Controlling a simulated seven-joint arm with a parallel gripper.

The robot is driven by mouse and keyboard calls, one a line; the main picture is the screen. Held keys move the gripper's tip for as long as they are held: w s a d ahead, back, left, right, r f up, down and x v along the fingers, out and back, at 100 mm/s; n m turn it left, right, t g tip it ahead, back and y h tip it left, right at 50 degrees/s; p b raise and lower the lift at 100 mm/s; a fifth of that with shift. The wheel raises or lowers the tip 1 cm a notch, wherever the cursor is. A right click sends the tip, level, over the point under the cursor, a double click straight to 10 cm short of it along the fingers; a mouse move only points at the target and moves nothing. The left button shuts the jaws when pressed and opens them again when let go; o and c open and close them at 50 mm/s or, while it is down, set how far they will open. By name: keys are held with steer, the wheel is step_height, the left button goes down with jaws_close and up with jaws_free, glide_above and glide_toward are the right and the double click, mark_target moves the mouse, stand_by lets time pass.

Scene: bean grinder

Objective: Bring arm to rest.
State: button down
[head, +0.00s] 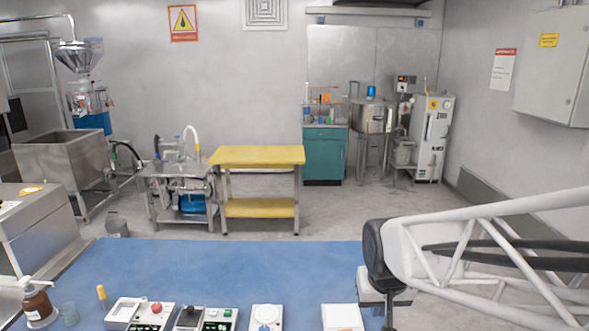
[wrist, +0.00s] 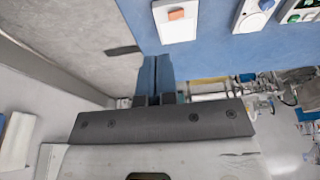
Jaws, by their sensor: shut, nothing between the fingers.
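My gripper (wrist: 157,72) shows in the wrist view with its two blue-grey fingers together and nothing between them. The fingers point toward the blue table top (wrist: 215,40). In the head view my arm (head: 440,245) reaches in from the right, and its end hangs over the right edge of the blue table (head: 230,262). The fingertips are not clearly visible there. In the wrist view a white device with an orange block (wrist: 176,22) lies on the table beyond the fingers, apart from them.
Along the table's near edge stand a brown bottle (head: 37,305), a device with a red knob (head: 140,312), a green-display device (head: 205,319), a blue-knob device (head: 266,317) and a white device (head: 342,317). The table's middle is clear. A yellow-topped bench (head: 257,155) stands behind.

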steer(key=s+d+r, duration=0.1)
steer(key=s+r, duration=0.1)
steer(key=s, duration=0.4)
steer(key=s+d+r, duration=0.1)
steer(key=s+r, duration=0.1)
steer(key=s, duration=0.5)
steer(key=shift+d+r, duration=0.2)
steer(key=shift+r, duration=0.15)
stand_by(0.4)
